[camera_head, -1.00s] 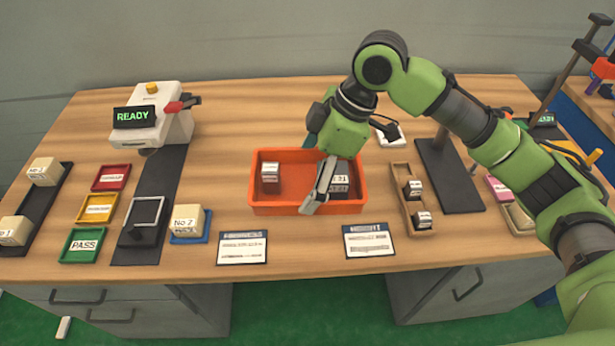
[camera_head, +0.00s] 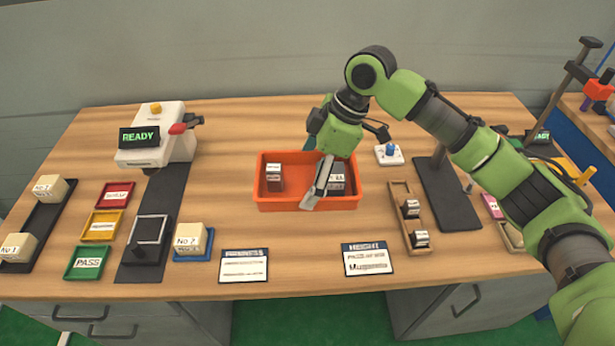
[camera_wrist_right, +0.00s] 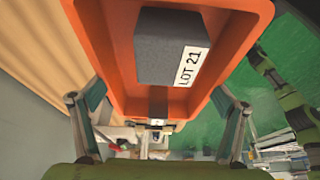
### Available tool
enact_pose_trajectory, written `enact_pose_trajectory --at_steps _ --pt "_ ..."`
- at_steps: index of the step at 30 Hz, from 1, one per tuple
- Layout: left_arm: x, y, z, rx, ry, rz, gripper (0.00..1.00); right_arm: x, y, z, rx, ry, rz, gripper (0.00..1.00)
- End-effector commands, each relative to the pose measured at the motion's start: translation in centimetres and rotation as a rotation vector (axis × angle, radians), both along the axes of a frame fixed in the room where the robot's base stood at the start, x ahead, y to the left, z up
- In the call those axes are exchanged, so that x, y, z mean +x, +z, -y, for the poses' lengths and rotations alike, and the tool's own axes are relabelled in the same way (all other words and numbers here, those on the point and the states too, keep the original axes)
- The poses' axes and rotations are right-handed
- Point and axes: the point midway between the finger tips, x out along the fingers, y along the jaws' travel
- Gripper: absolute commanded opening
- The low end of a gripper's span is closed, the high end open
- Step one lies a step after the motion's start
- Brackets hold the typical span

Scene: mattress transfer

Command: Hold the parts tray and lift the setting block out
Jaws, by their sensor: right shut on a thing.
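The orange parts tray (camera_head: 268,203) is near the middle of the table. My right gripper (camera_head: 310,176) spans it from front to back, with one grey finger along its front wall. In the right wrist view the fingers (camera_wrist_right: 155,105) are wide apart, with the tray (camera_wrist_right: 97,60) between them. A dark grey block labelled LOT 21 (camera_wrist_right: 165,47) lies in the tray. In the head view a dark block with a label (camera_head: 337,181) is at the tray's right, and another dark block (camera_head: 274,178) at its left. I cannot tell which is the setting block. My left gripper is out of view.
Two cards (camera_head: 243,266) (camera_head: 367,259) lie in front of the tray. A wooden rack with small dark blocks (camera_head: 398,195) and a black stand (camera_head: 447,200) are to its right. A machine reading READY (camera_head: 160,150) and coloured trays are on the left.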

Motion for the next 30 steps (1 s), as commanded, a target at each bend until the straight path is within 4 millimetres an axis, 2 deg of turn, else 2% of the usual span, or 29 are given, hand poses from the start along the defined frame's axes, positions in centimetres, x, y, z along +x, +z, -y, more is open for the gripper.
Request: enact_pose_trajectory --at_steps 18,30 --pt "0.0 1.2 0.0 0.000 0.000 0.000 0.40 3.4 0.3 0.1 0.003 -0.001 0.003 0.61" --pt "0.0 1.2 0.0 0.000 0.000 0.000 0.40 3.6 0.2 0.2 0.003 0.001 0.004 0.61"
